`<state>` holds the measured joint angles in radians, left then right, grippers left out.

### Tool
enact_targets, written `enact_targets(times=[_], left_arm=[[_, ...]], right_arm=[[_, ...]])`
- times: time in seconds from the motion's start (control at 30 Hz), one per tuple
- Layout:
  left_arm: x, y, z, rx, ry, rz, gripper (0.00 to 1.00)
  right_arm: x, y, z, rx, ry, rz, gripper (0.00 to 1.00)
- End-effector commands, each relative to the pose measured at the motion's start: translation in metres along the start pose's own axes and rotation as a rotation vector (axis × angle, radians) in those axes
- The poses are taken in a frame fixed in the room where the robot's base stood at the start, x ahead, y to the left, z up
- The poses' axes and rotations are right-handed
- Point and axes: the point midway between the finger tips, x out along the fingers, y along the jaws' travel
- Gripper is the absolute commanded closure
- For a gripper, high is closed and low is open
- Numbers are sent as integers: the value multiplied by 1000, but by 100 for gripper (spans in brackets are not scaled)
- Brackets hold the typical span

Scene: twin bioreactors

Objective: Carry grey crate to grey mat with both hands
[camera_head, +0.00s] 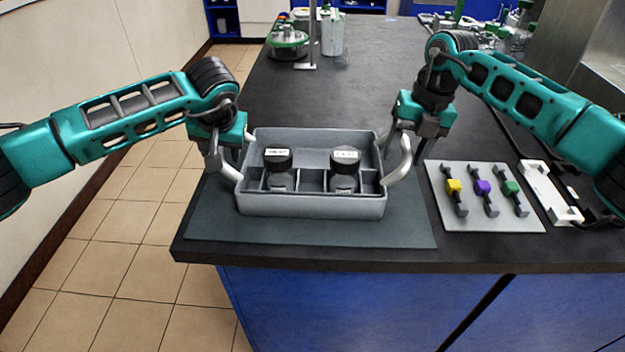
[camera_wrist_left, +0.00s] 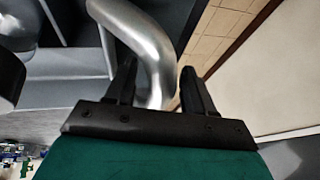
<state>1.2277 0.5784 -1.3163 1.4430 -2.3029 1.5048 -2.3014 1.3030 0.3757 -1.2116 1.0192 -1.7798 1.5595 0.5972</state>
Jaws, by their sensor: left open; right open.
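The grey crate (camera_head: 312,206) stands level on the grey mat (camera_head: 300,232) near the bench's front edge. Two dark-capped jars stand in its compartments, a left jar (camera_head: 279,180) and a right jar (camera_head: 344,178). My left gripper (camera_head: 213,160) is at the crate's left handle (camera_head: 228,172). In the left wrist view the open fingers (camera_wrist_left: 152,85) stand on either side of the silver handle (camera_wrist_left: 150,45), with a gap on the right. My right gripper (camera_head: 391,145) is open at the crate's right handle (camera_head: 402,165); its fingertips are partly hidden.
A light panel (camera_head: 480,217) with yellow, purple and green clamps lies to the right. A white rack (camera_head: 545,195) stands beyond it. The black bench (camera_head: 330,95) behind the crate is clear up to a green-based device (camera_head: 288,45) and a white container (camera_head: 332,35).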

Motion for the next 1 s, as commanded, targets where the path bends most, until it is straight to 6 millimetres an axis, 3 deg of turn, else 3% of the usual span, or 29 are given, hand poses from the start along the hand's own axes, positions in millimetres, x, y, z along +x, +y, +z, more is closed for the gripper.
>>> enact_targets(times=[0.6, 0.83, 1.0], left_arm=[[-108, 0, -1, 0, 3, 0, 47], [-118, -1, 0, -1, 1, -1, 47], [-118, 0, 0, -1, 0, -1, 47]], right_arm=[[0, 0, 0, -1, 0, 0, 47], [-10, 0, 1, -1, -3, 1, 47], [-42, 0, 1, -1, -5, 1, 47]])
